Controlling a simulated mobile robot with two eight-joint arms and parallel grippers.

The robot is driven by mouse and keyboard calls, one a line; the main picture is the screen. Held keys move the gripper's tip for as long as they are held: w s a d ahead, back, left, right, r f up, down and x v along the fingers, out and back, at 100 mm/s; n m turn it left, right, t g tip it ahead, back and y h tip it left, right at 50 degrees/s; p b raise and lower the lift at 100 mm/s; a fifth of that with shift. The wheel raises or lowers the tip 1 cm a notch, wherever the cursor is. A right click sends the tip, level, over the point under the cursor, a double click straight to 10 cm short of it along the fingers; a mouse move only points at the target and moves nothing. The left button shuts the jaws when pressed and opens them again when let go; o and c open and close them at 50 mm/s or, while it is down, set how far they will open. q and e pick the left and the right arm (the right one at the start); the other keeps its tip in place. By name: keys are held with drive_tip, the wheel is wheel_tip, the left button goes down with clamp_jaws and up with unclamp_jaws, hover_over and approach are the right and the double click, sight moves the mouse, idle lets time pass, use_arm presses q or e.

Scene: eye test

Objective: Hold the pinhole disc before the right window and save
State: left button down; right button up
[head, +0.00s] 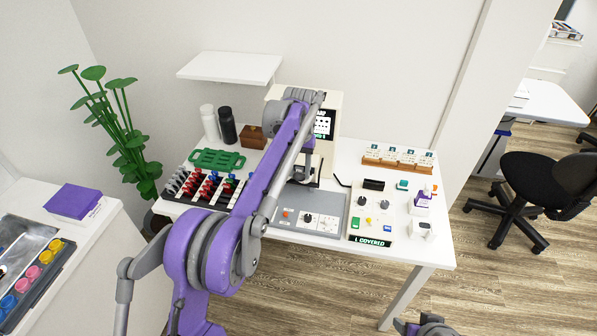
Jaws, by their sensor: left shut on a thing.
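A cream test machine (333,102) with a chart screen (324,125) stands at the back of the white table. My left arm reaches up across the table to it. My left gripper (309,168) is just in front of the machine, below the screen. It is shut on a small dark thing that is mostly hidden; I cannot tell whether it is the pinhole disc. The machine's windows are hidden or too small to tell apart. A control box (369,215) on the right carries a sign reading "L COVERED" (372,241).
A rack (203,188) of red, blue, green and black handled pieces and a green tray (216,159) are at left. A grey panel (307,217) lies in front of the machine. A wooden card rack (398,160) and a purple-labelled bottle (422,201) are at right. A shelf (229,67) overhangs.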

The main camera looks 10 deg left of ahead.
use_arm(q)
wheel_tip(320, 180, down, 7)
drive_tip(key=w+b, duration=0.1)
drive_tip(key=w, duration=0.1)
drive_tip(key=shift+w, duration=0.25)
use_arm(e)
drive_tip(key=shift+s+f, duration=0.45)
drive_tip(key=shift+f, duration=0.35)
use_arm(q)
drive_tip(key=shift+r, duration=0.1)
use_arm(e)
drive_tip(key=shift+r, duration=0.1)
clamp_jaws()
idle(1.7)
